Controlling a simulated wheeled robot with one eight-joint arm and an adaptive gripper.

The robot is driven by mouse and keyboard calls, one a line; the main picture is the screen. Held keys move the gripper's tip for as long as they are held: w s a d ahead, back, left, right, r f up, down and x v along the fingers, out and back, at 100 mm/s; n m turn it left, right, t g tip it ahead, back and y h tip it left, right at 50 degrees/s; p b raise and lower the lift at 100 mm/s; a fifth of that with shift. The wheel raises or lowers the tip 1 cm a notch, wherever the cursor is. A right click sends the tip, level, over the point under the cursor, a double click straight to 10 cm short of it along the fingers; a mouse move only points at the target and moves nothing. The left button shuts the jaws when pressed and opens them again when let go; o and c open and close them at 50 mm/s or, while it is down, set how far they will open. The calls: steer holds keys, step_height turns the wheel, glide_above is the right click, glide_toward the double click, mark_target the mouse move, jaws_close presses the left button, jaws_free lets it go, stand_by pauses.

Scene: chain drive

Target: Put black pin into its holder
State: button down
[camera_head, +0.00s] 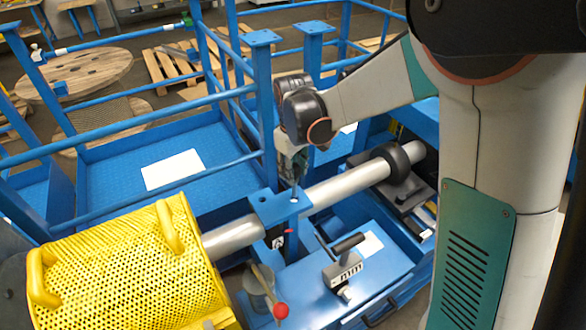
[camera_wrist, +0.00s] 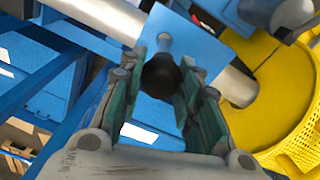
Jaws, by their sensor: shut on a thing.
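The black pin, with a round black knob (camera_wrist: 161,76), is between the fingers of my gripper (camera_wrist: 158,88) in the wrist view. My gripper (camera_head: 293,172) is shut on it and points down in the head view. A thin grey shank shows beyond the knob, over the blue bracket plate (camera_wrist: 190,50). The pin's lower end is at or just above this plate. I cannot tell whether it is inside a hole.
A silver shaft (camera_head: 338,188) runs from the yellow perforated drum guard (camera_head: 130,270) to a black collar (camera_head: 398,162). Blue posts (camera_head: 265,90) and rails rise close behind my gripper.

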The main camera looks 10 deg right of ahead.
mark_target(293, 188)
steer(key=shift+f+b, duration=3.1)
steer(key=shift+f, duration=0.95)
steer(key=c, duration=1.1)
jaws_free()
steer(key=r, duration=1.2)
steer(key=shift+s, duration=0.4)
steer(key=shift+r, duration=0.1)
steer(key=s+d+r+m+t, duration=0.2)
steer(key=s+d, duration=0.4)
steer(key=s, duration=0.5)
steer(key=s+d+r+m+t, duration=0.1)
steer(key=s+d+m+t, duration=0.3)
steer(key=s, duration=0.6)
steer(key=shift+s+d+r+m, duration=0.4)
steer(key=shift+d+m, duration=0.4)
steer(key=shift+d, duration=0.3)
